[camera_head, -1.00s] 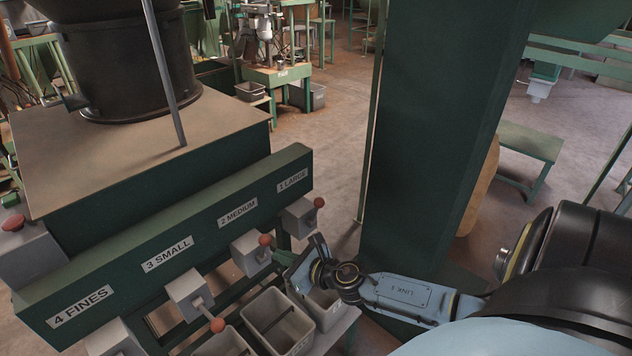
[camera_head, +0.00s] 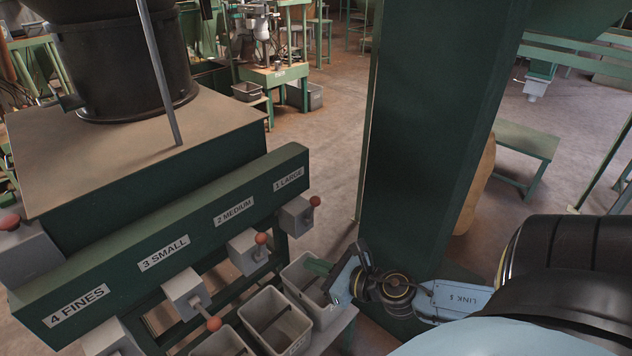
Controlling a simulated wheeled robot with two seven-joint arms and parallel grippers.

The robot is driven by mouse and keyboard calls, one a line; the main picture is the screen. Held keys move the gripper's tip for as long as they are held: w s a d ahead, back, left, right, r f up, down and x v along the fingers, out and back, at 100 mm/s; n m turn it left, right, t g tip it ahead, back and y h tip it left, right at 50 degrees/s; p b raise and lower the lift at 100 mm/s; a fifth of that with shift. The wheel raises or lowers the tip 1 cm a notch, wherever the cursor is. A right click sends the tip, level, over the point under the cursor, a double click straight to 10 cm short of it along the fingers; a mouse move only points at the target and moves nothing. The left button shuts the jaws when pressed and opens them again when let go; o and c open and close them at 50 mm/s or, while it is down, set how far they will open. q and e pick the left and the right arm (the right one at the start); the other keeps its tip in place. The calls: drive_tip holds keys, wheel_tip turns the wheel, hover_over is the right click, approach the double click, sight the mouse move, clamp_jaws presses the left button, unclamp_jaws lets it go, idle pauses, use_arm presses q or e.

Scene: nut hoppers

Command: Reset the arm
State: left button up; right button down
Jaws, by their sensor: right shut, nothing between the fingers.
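My right arm comes in from the right edge and bends at a black wrist joint. My right gripper (camera_head: 318,267) is shut and empty, above the rightmost grey bin. It is apart from the levers of the hopper outlets. The nut hopper's green front rail (camera_head: 150,240) carries the labels 1 LARGE, 2 MEDIUM, 3 SMALL and 4 FINES. Grey outlet boxes with red-knobbed levers sit below it, such as the 1 LARGE outlet (camera_head: 296,216) and the 2 MEDIUM outlet (camera_head: 246,252). My left gripper is not in view.
Grey bins stand under the outlets, including the rightmost bin (camera_head: 300,274) and the one beside it (camera_head: 277,322). A thick green column (camera_head: 420,130) rises close behind my right wrist. A green bench (camera_head: 527,140) stands farther back on open floor.

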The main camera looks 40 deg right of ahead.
idle(0.3)
drive_tip(key=s+d+f+m+g+h+b, duration=0.1)
drive_tip(key=s+d+f+m+g+h, duration=0.1)
drive_tip(key=f+m, duration=0.5)
drive_tip(key=s+d+f+m+g+h+b, duration=0.1)
drive_tip(key=s+d+f+m, duration=0.25)
drive_tip(key=f, duration=0.65)
drive_tip(key=s+a+f+m+g+h+b, duration=0.1)
drive_tip(key=s+f+m+g, duration=0.1)
drive_tip(key=s+f+m, duration=0.5)
drive_tip(key=s+a+f+m+g+b, duration=0.1)
drive_tip(key=s+f+m+g, duration=0.1)
drive_tip(key=f+m, duration=0.5)
drive_tip(key=s+a+f+m+g+b, duration=0.1)
drive_tip(key=s+a+f+m+g, duration=0.2)
drive_tip(key=s+a+f+m, duration=0.3)
drive_tip(key=s+a+f+m+g+y+b, duration=0.1)
drive_tip(key=s+a+f+m+g, duration=0.2)
drive_tip(key=s, duration=1)
drive_tip(key=a+f+m, duration=0.3)
drive_tip(key=a+f, duration=0.2)
drive_tip(key=f, duration=0.2)
drive_tip(key=shift+g, duration=0.3)
drive_tip(key=shift+d, duration=0.1)
